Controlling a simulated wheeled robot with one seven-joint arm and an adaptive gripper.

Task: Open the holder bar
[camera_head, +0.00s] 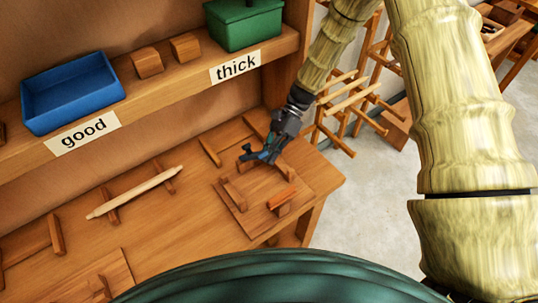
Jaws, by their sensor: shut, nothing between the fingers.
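A wooden holder sits on the right end of the workbench. Its square base board (248,219) carries several small upright wooden blocks. A short reddish bar (281,197) lies on top of the front right block; it looks like the holder bar, but I cannot tell for sure. My gripper (249,154) is shut and empty, with dark fingers and blue parts. It appears over the back of the holder, behind and left of the reddish bar and apart from it. I cannot tell whether the fingertips touch the wood below. My wrist hides part of the holder's back edge.
A pale tapered rod (135,193) rests across wooden supports to the left. A shelf above holds a blue tray (72,92), two wooden blocks (148,62) and a green box (243,22). A wooden rack (352,105) stands beyond the bench's right edge.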

